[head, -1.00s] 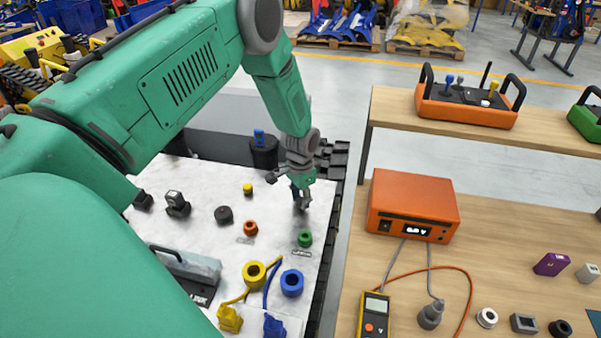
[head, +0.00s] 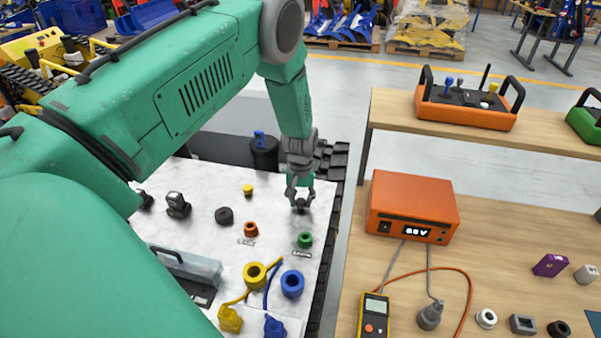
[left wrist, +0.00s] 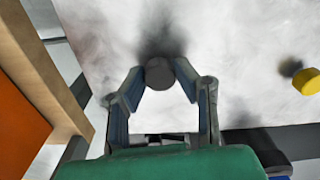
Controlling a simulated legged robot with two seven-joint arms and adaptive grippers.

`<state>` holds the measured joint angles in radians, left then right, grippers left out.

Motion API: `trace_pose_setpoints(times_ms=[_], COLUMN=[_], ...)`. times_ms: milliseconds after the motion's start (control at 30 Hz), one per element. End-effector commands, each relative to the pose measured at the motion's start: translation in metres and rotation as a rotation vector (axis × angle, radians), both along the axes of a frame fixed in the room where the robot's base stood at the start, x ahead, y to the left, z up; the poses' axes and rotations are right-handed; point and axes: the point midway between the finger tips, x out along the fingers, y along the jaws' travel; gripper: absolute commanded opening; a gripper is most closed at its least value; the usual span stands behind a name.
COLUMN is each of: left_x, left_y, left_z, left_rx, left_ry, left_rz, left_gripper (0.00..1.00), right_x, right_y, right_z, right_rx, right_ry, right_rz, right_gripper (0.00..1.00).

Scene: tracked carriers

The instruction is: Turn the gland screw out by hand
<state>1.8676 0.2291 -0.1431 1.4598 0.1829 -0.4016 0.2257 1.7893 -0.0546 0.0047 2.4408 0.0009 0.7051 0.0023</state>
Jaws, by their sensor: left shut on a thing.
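The gland screw is a dark grey round piece (left wrist: 160,74) standing on the white top. In the left wrist view it sits between the two fingertips of my left gripper (left wrist: 160,88). In the head view my left gripper (head: 300,203) points down onto it near the right side of the white top (head: 205,240). Its fingers are shut on the gland screw. The screw's lower part and thread are hidden. My right gripper is not in view.
Near the gripper are a yellow piece (head: 248,189), a black round piece (head: 223,215), an orange ring (head: 250,229) and a green ring (head: 305,240). Yellow (head: 254,274) and blue (head: 292,283) rings lie in front. An orange box (head: 412,207) stands on the right-hand table.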

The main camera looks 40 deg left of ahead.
Motion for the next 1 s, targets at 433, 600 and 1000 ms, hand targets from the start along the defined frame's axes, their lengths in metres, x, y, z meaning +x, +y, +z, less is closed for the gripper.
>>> trace_pose_setpoints(times_ms=[433, 600, 1000], left_x=[-0.0033, -0.0034, -0.0021], left_y=[-0.0026, -0.0029, -0.0016], left_z=[-0.0028, -0.0029, -0.0015], left_rx=[0.000, -0.002, -0.001], left_ry=[0.010, 0.012, 0.007], left_rz=[0.780, 0.835, 0.830], left_gripper=[0.05, 0.05, 0.45], right_x=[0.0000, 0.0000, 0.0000], right_y=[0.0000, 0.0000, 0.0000], right_z=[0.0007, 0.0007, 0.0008], right_rx=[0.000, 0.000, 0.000], right_ry=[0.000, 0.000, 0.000], right_rz=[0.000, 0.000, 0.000], right_gripper=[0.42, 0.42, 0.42])
